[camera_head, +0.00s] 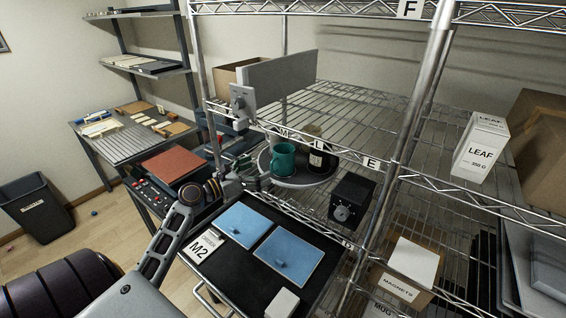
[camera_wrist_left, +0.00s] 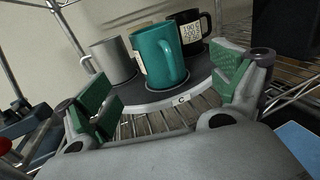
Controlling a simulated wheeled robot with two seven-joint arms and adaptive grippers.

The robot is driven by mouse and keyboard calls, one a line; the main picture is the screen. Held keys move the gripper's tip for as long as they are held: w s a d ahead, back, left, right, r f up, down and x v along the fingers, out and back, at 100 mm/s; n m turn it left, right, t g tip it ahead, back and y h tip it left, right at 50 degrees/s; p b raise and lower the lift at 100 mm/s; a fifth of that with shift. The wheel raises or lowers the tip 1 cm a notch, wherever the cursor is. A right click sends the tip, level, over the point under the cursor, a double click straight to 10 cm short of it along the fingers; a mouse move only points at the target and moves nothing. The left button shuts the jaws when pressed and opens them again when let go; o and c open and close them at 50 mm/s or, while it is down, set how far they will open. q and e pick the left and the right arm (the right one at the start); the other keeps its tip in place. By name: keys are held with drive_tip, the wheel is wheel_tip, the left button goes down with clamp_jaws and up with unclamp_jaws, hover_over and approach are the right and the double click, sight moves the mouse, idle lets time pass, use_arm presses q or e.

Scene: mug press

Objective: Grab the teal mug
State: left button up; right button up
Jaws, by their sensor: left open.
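The teal mug (camera_head: 283,161) stands upright on a round dark turntable-like tray (camera_head: 303,183) on the wire shelf. In the left wrist view the teal mug (camera_wrist_left: 160,55) is in the middle, its handle toward the camera. A grey-white mug (camera_wrist_left: 113,61) stands left of it and a black mug (camera_wrist_left: 187,29) with a white label behind it to the right. My left gripper (camera_head: 248,182) is just left of the tray. In the wrist view its green-padded fingers (camera_wrist_left: 162,90) are spread, with the teal mug beyond the gap and nothing between them. My right gripper is out of view.
A grey flat panel (camera_head: 278,78) stands on the shelf above the tray. A black box with a knob (camera_head: 350,199) is right of the tray. A black board with blue panels (camera_head: 262,240) lies in front. Shelf posts and wire edges surround the tray.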

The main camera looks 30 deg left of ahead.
sight(278, 159)
use_arm(q)
drive_tip(key=shift+p+x, duration=0.45)
drive_tip(key=shift+x, duration=2.65)
drive_tip(key=shift+p+x, duration=0.4)
drive_tip(key=shift+x, duration=2.2)
drive_tip(key=shift+a, duration=0.1)
drive_tip(key=c, duration=1.3)
drive_tip(key=shift+r, duration=0.2)
drive_tip(key=shift+c, duration=0.2)
